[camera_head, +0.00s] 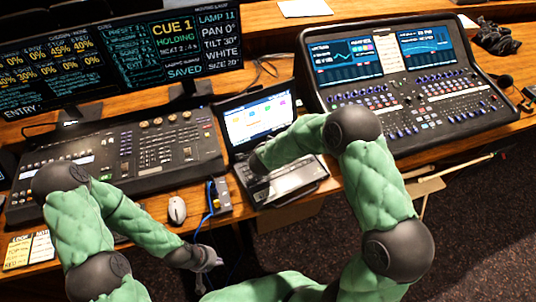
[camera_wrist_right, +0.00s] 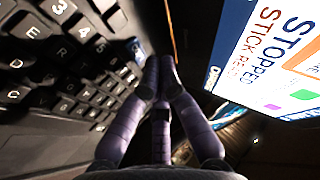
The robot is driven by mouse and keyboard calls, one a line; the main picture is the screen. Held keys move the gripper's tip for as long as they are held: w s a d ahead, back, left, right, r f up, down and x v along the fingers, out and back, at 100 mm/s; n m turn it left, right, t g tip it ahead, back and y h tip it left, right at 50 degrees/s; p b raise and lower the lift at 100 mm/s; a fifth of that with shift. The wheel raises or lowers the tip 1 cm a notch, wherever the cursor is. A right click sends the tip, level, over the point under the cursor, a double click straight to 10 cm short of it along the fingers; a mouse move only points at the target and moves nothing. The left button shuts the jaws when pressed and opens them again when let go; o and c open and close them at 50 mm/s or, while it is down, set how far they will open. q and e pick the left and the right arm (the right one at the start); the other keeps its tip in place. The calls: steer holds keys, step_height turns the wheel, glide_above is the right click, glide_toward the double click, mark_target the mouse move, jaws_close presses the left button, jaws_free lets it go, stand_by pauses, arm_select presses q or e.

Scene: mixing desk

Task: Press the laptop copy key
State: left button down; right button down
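The laptop stands open at the desk's front middle, its lit screen (camera_head: 258,118) facing me and its keyboard deck (camera_head: 298,180) partly covered by my right forearm. In the right wrist view, the keyboard (camera_wrist_right: 70,75) fills the left side and the laptop screen (camera_wrist_right: 275,55) the upper right, with large "STOPPED" lettering. My right gripper (camera_wrist_right: 160,65) has its fingertips together, close by the keys; nothing shows between them. I cannot tell whether they touch a key. A copy key cannot be made out. My left gripper (camera_head: 209,260) hangs low in front of the desk, too small to read.
A lighting console (camera_head: 125,150) is left of the laptop and a mixing console (camera_head: 400,80) right of it. A white mouse (camera_head: 177,210) and a small box with a blue cable (camera_head: 219,196) lie near the front edge. A wide monitor (camera_head: 110,55) stands behind.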

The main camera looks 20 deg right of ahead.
steer(key=shift+f, duration=0.1)
stand_by(0.5)
steer(key=shift+f, duration=0.3)
steer(key=shift+f+b, duration=0.3)
stand_by(0.6)
steer(key=shift+r+p, duration=0.75)
steer(key=shift+p, duration=0.05)
steer(key=shift+r+p, duration=2.4)
steer(key=shift+r, duration=0.1)
stand_by(0.3)
